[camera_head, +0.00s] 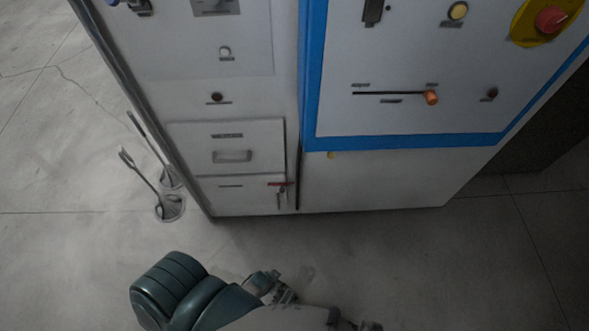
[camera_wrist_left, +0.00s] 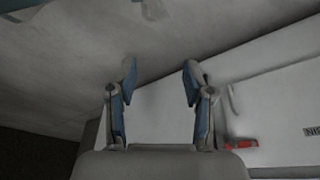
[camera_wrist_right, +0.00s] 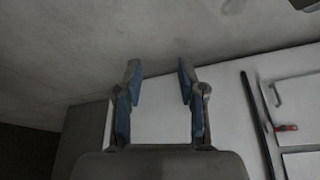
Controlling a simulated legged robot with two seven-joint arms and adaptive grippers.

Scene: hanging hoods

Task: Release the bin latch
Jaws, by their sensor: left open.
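The lower bin front (camera_head: 225,197) is a pale panel low on the grey cabinet. A small red latch (camera_head: 280,184) sits at its upper right corner, with a thin dark piece hanging below. A red-tipped latch piece also shows right of the fingers in the left wrist view (camera_wrist_left: 240,144) and at the right edge in the right wrist view (camera_wrist_right: 287,128). My left gripper (camera_wrist_left: 159,75) is open and empty, apart from the latch. My right gripper (camera_wrist_right: 158,75) is open and empty too, farther from it. Neither pair of fingertips shows clearly in the head view.
A drawer (camera_head: 233,149) with a handle is above the bin. A blue-framed panel (camera_head: 409,141) with an orange-knobbed slider (camera_head: 431,97) and a red button (camera_head: 551,20) is on the right. Two thin-handled tools (camera_head: 169,207) stand left of the cabinet. Floor in front is clear.

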